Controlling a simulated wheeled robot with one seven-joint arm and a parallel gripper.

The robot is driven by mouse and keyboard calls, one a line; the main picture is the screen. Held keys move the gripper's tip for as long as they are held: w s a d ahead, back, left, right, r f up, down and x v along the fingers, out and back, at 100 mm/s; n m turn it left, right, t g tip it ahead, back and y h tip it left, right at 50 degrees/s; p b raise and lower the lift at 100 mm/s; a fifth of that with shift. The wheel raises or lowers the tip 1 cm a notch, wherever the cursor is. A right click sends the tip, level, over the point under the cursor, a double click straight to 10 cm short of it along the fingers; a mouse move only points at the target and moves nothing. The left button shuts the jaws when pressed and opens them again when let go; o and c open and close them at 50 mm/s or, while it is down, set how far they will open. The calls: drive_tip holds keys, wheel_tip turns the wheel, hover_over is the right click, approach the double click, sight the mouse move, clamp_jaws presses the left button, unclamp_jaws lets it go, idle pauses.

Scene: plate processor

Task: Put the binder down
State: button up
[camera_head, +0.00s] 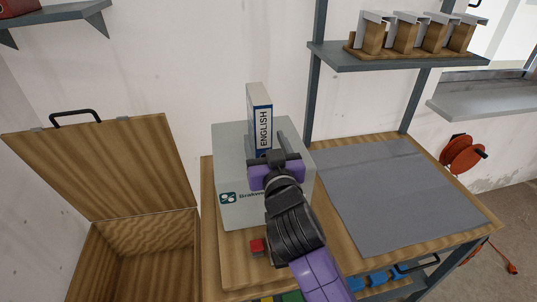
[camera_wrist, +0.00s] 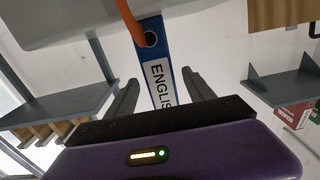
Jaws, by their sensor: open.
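The binder (camera_head: 260,120) has a white and blue spine marked ENGLISH. It stands upright on top of the grey plate processor (camera_head: 234,160) in the head view. My gripper (camera_head: 267,148) is right in front of the binder's spine, with its purple body below it. In the wrist view the binder (camera_wrist: 155,70) shows between the two spread fingers of my gripper (camera_wrist: 160,88), with space on both sides. The gripper is open and holds nothing. My arm hides part of the processor's front and the binder's lower end.
A wooden box with its lid (camera_head: 110,165) raised stands at left. A grey mat (camera_head: 395,190) on the wooden bench right of the processor is bare. A shelf (camera_head: 395,56) with several wooden holders hangs above. A red button (camera_head: 258,246) sits below the processor. An orange strip (camera_wrist: 129,22) crosses the wrist view.

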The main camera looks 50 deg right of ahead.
drive_tip(key=shift+b+v, duration=0.3)
drive_tip(key=shift+v, duration=1.7)
drive_tip(key=s+a+f+n+y, duration=0.5)
drive_tip(key=s+a+f+y, duration=0.2)
drive_tip(key=s+a+f, duration=0.55)
drive_tip(key=s+a+f+n+y, duration=0.1)
drive_tip(key=s+a, duration=0.1)
drive_tip(key=s, duration=0.6)
drive_tip(key=s+a+f+y, duration=0.1)
drive_tip(key=s+a+y, duration=0.1)
drive_tip(key=s, duration=0.7)
drive_tip(key=shift+n, duration=0.4)
drive_tip(key=shift+o, duration=0.4)
drive_tip(key=shift+s+r, duration=0.2)
drive_tip(key=shift+s, duration=0.45)
drive_tip(key=shift+w, duration=0.1)
